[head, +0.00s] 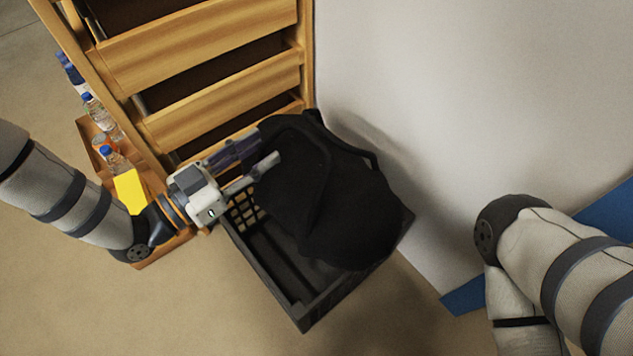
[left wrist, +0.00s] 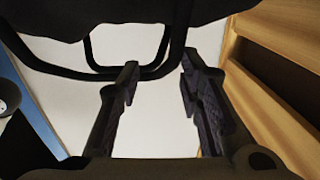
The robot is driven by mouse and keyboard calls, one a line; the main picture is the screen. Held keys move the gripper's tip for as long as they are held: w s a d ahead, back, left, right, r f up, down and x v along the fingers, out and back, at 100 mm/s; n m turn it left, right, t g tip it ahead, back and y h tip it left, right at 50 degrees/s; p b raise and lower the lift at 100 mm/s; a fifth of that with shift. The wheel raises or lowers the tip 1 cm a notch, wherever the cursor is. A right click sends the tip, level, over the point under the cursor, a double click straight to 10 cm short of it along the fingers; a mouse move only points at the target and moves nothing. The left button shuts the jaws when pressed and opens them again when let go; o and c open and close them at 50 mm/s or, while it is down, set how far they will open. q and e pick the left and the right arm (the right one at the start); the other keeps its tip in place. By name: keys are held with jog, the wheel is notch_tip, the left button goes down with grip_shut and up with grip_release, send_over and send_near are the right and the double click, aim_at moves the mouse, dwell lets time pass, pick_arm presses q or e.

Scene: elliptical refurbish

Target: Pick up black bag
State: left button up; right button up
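The black bag (head: 335,190) rests on the dark crate (head: 305,318), covering much of its right and far side. My left gripper (head: 266,150) reaches in from the left, with its fingers at the bag's upper left edge. In the left wrist view its two fingers (left wrist: 160,68) are apart. A black strap loop of the bag (left wrist: 155,73) shows at the fingertips; I cannot tell whether it lies between them or just beyond. The bag's body (left wrist: 110,15) fills the top of that view. My right gripper is out of view; only my right arm shows.
A wooden drawer unit (head: 200,47) stands behind and left of the crate. Bottles (head: 97,115) and a yellow item (head: 130,190) sit on a wooden shelf at its left. A white wall (head: 430,100) rises close behind the bag. Floor in front is clear.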

aim_at(286, 133)
pick_arm(q)
jog(key=b+x, duration=0.2)
jog(key=x, duration=0.4)
jog(key=shift+w+d+f, duration=0.15)
jog(key=shift+w+d, duration=0.05)
jog(key=shift+w, duration=0.1)
grip_shut()
